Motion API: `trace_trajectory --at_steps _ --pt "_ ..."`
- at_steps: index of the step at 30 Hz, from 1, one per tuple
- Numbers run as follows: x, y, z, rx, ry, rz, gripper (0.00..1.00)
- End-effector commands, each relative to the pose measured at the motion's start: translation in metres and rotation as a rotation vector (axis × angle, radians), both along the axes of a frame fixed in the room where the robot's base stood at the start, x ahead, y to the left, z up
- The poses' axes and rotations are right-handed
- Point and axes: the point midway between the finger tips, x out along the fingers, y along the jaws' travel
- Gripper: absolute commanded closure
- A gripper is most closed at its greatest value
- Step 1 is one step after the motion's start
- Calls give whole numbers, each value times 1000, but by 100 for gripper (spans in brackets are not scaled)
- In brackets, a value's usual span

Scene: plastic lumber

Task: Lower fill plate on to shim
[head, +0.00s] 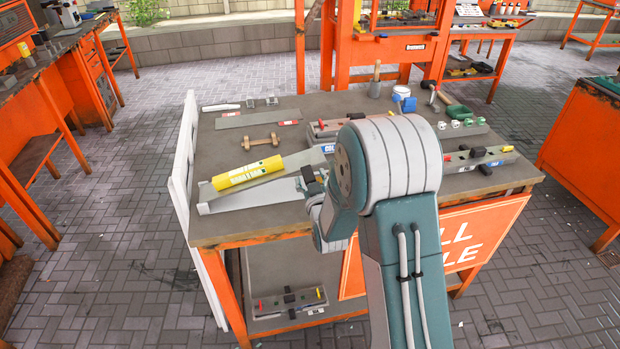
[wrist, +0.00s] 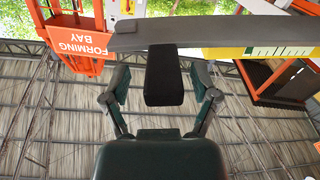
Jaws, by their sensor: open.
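A long grey plate with a yellow label (head: 300,158), which looks like the fill plate, lies slantwise near the bench's front left. Beneath it a pale grey strip (head: 215,206) shows partly; I cannot tell whether this is the shim or whether they touch. My gripper (head: 314,188) is at the plate's right end, largely hidden by my arm in the head view. In the wrist view my gripper (wrist: 158,88) is open, with a finger on each side of a black grip block (wrist: 163,78). That block hangs from the grey, yellow-labelled bar (wrist: 190,38); gaps show on both sides.
A wooden dumbbell-shaped piece (head: 262,141) and flat grey strips lie farther back on the bench (head: 212,155). A labelled fixture (head: 475,157) stands to the right, below a green-handled tool (head: 459,112). A white rail (head: 185,165) edges the left side.

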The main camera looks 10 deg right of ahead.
Motion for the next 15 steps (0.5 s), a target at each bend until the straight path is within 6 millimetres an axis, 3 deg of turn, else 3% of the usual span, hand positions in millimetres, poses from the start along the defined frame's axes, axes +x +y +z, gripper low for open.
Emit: trace_trajectory --at_steps 2,3,5,6,8,15 --pt "0 1 0 -1 0 1 23" --pt "0 2 0 -1 0 1 32" --pt "0 2 0 -1 0 1 58" --pt "0 2 0 -1 0 1 76" --pt "0 2 0 -1 -1 1 100" --pt "0 1 -4 9 2 3 100"
